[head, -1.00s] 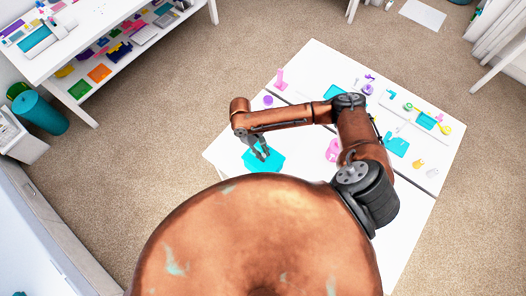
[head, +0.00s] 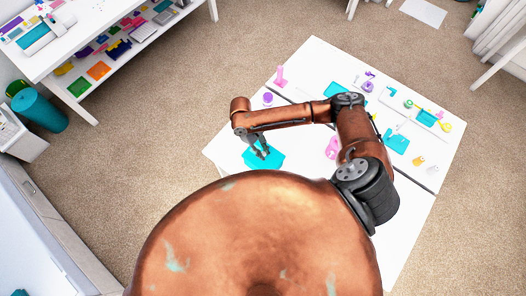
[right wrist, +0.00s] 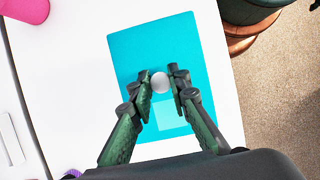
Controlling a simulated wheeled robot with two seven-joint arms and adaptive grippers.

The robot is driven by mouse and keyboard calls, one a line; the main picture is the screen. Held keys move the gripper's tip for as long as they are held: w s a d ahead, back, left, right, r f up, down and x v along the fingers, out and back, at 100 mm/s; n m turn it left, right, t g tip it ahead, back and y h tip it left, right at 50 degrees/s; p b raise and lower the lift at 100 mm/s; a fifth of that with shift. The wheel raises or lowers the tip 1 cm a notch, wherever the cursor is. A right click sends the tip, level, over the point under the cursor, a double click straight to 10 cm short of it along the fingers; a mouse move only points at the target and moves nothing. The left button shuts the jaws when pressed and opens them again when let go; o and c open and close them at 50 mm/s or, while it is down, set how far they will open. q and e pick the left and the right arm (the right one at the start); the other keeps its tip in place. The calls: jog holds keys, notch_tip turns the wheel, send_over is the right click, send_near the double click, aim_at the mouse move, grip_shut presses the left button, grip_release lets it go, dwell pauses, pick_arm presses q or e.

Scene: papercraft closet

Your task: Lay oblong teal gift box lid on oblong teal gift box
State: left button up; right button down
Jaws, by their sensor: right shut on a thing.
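A flat teal oblong piece (head: 270,161) with a round white knob (right wrist: 160,83) lies at the near left of the white table; it looks like the oblong teal gift box lid. The right wrist view shows its teal top (right wrist: 205,60) from above, with a paler square patch near the knob. My right gripper (head: 262,153) points down over it, its two fingertips shut on the knob from either side. I cannot tell whether the oblong teal gift box is under this piece or is one of the other teal pieces on the table. My left gripper is out of view.
The white table (head: 315,55) also holds a pink piece (head: 332,147), a purple round piece (head: 268,98), a teal piece (head: 335,90), another teal piece (head: 397,140) and several small parts. Shelves with coloured pieces stand at upper left. Bare table surrounds the gripped piece.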

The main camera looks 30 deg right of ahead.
jog(key=shift+f, duration=0.35)
jog(key=c, duration=1.7)
grip_release()
jog(key=shift+c, duration=0.2)
jog(key=v, duration=1.2)
